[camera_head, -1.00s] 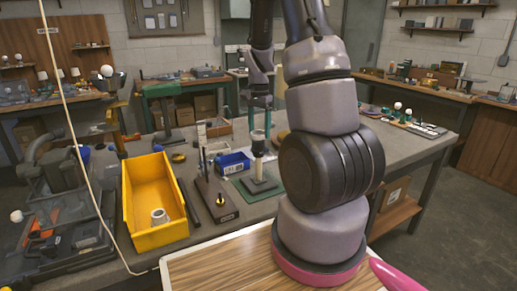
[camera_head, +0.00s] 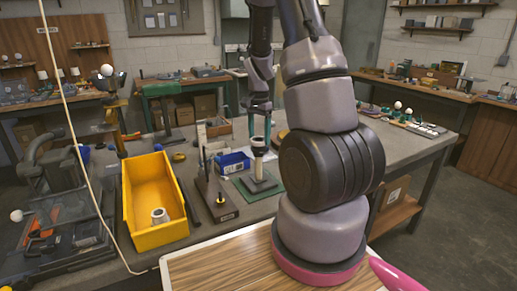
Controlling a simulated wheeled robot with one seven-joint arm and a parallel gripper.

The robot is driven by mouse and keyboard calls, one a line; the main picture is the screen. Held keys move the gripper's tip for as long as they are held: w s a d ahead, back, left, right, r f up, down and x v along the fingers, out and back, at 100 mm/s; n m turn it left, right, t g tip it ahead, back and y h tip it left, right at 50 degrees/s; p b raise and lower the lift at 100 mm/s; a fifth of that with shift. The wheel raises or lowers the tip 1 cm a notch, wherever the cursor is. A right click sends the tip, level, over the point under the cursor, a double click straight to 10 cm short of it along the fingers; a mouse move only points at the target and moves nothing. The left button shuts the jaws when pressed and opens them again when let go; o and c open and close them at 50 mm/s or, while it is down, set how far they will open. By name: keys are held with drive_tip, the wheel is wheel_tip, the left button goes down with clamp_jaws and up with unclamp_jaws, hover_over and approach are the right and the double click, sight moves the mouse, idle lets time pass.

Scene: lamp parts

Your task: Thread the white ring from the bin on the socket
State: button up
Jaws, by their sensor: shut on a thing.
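My gripper (camera_head: 258,138) points down over the far side of the bench, with its teal fingers at the top of the upright socket (camera_head: 258,153). It is shut on a small pale ring-like part (camera_head: 258,142) at the top of the socket. The part is too small to tell how far it sits around the socket. The socket stands on a dark base on a green mat (camera_head: 245,190). The yellow bin (camera_head: 130,215) is at the left, and a white ring-shaped piece (camera_head: 160,215) lies at its near end.
A wooden stand with a rod (camera_head: 214,195) is between bin and socket. Dark grey equipment (camera_head: 60,200) fills the left end of the bench.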

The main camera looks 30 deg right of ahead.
drive_tip(key=shift+f, duration=0.65)
idle(0.8)
drive_tip(key=o, duration=0.4)
clamp_jaws()
drive_tip(key=shift+s+f, duration=0.1)
drive_tip(key=shift+f, duration=0.05)
drive_tip(key=m, duration=0.3)
drive_tip(key=shift+s+a+f, duration=0.1)
drive_tip(key=m, duration=0.4)
drive_tip(key=shift+s, duration=0.1)
